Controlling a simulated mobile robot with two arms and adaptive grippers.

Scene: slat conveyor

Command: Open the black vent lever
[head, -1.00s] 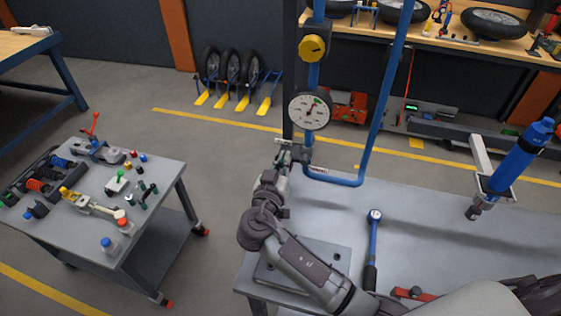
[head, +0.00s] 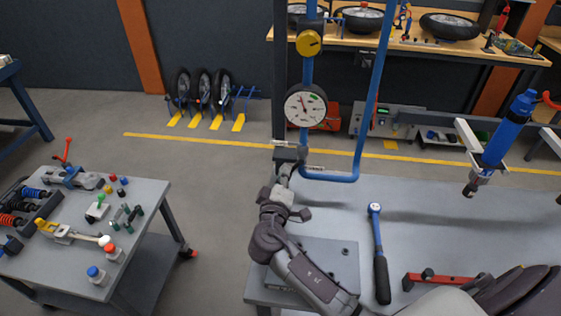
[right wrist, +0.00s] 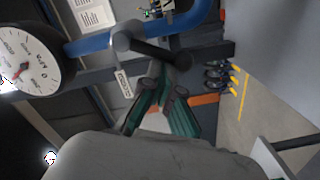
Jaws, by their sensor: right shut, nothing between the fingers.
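The black vent lever (right wrist: 160,50) shows in the right wrist view as a dark round bar slanting away from the blue pipe (right wrist: 95,43). In the head view a dark piece that looks like this lever (head: 290,154) sits at the pipe below the gauge, just beyond my right gripper (head: 285,168). In the wrist view my right gripper (right wrist: 167,85) has its green fingers drawn together, empty, with the tips close to the lever; I cannot tell if they touch. My left gripper is not in view.
A white dial gauge (head: 305,105) and yellow knob (head: 310,43) sit above on the pipe. A torque wrench (head: 378,250) lies on the grey bench (head: 430,210). A blue cylinder (head: 508,130) stands at right. A parts cart (head: 150,200) is at left.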

